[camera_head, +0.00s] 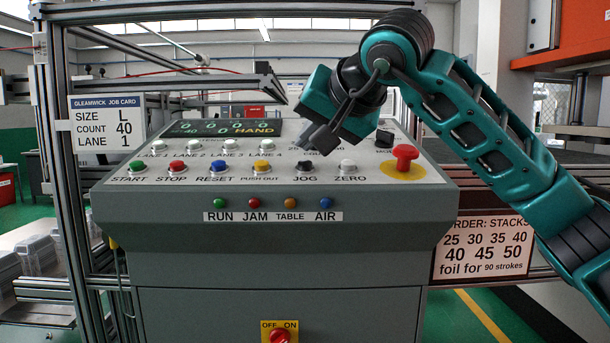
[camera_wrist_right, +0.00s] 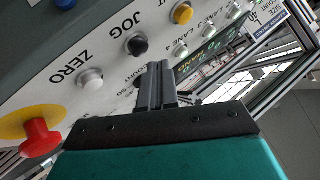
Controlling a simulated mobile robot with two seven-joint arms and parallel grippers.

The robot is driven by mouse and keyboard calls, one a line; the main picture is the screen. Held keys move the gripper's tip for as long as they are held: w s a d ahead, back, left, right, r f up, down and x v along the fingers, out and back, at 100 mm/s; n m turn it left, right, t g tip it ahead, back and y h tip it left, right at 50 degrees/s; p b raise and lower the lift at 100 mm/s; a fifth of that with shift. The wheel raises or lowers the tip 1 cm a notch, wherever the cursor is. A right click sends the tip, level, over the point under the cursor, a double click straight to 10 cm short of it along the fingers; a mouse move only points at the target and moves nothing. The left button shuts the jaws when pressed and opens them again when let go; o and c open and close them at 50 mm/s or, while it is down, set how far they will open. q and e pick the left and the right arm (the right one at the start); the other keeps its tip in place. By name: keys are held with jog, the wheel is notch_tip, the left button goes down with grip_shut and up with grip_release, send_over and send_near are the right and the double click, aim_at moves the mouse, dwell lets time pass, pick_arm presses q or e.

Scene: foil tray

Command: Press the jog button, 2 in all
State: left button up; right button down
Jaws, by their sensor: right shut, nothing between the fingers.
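The jog button (camera_head: 305,166) is a dark button on the sloping panel face, above the printed word JOG, between the yellow push-out button and the white zero button. It also shows as a black knob in the right wrist view (camera_wrist_right: 137,44). My right gripper (camera_head: 311,138) is shut and empty, with its fingertips above the panel just behind the jog button in the head view. In the right wrist view its closed fingers (camera_wrist_right: 158,70) point toward the panel near the COUNT label, apart from the jog button. My left gripper is not in view.
The white zero button (camera_head: 348,166) and yellow push-out button (camera_head: 262,166) flank the jog button. A red mushroom button (camera_head: 404,157) on a yellow disc stands to the right, below my arm. A display (camera_head: 222,128) shows the word HAND. A metal frame surrounds the console.

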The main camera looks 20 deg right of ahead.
jog(key=shift+f, duration=0.15)
dwell(0.3)
dwell(0.8)
jog(key=shift+w+f, duration=0.1)
dwell(0.6)
jog(key=shift+w+f, duration=0.1)
jog(key=shift+f, duration=0.2)
jog(key=shift+w+f+b, duration=0.1)
jog(key=shift+f+b, duration=0.3)
jog(key=shift+f, duration=0.1)
dwell(0.6)
dwell(0.4)
jog(key=shift+s+r+p, duration=0.25)
jog(key=shift+r+p, duration=0.5)
jog(key=shift+r, duration=0.15)
